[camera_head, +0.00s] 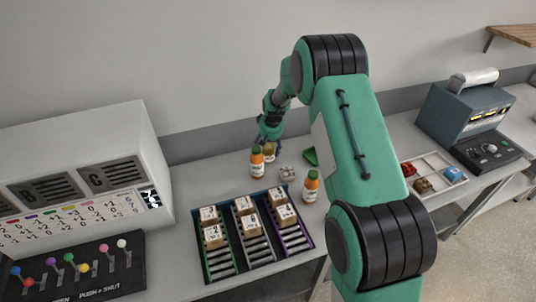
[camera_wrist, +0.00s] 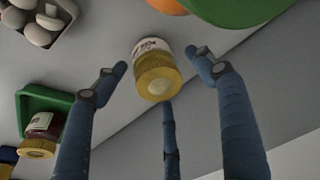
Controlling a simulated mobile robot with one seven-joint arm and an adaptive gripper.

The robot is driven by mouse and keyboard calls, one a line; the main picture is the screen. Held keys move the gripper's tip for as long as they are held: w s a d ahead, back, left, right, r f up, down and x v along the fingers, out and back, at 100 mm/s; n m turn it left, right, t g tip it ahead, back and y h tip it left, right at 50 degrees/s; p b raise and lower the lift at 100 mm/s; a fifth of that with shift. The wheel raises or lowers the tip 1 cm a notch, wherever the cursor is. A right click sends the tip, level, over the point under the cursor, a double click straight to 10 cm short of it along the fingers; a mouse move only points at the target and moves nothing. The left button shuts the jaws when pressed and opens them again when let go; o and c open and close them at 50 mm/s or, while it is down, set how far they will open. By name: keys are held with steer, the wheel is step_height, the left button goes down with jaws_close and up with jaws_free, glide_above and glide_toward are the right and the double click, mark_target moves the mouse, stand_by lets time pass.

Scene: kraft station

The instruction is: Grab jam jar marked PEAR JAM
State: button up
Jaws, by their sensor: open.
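A jar with a yellow lid and a pale label (camera_wrist: 155,68) is between the spread fingers of my gripper (camera_wrist: 160,88) in the wrist view. Gaps show between the fingers and the jar, and its label is too small to read. In the head view the jar (camera_head: 269,153) is small, just below my gripper (camera_head: 269,138). A second jar with dark red contents and a yellow lid (camera_wrist: 42,128) is in a green tray (camera_wrist: 62,99) at the left of the wrist view. My gripper is open and empty.
An orange bottle with a green cap (camera_head: 256,163) is close beside the jar, and another (camera_head: 310,187) is nearer the front. A carton of pale round items (camera_head: 288,174) is right of the jar. A rack of numbered boxes (camera_head: 250,240) is in front.

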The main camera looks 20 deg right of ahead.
steer(key=shift+f, duration=0.1)
stand_by(0.5)
steer(key=c, duration=1.5)
steer(key=shift+c, duration=0.2)
steer(key=shift+r, duration=0.5)
jaws_close()
step_height(320, 180, up, 9)
steer(key=shift+r+p, duration=0.1)
steer(key=shift+p, duration=0.35)
